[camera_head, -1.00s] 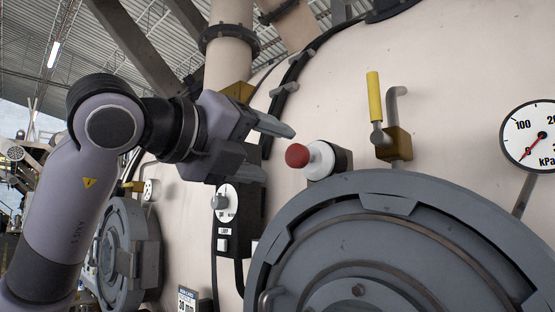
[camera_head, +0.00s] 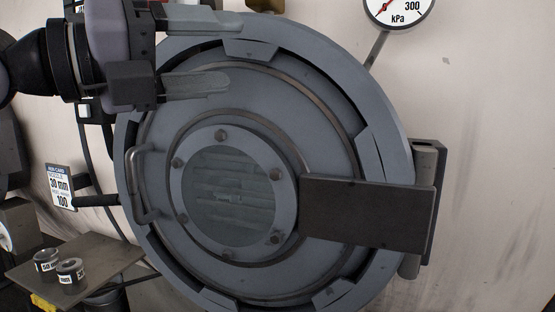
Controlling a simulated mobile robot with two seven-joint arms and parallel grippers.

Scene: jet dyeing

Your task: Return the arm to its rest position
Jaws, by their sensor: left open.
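My left arm comes in from the upper left of the head view. Its gripper (camera_head: 232,51) is open, with two grey fingers apart, one above the other, and nothing seen between them. The fingers point right and overlap the upper left part of the round grey door (camera_head: 330,110) in the picture. I cannot tell how far they are from it. My right gripper is not in view.
The door has a bolted round window (camera_head: 228,195), a handle (camera_head: 140,185) on the left and a hinge arm (camera_head: 367,212) on the right. A pressure gauge (camera_head: 400,8) is above.

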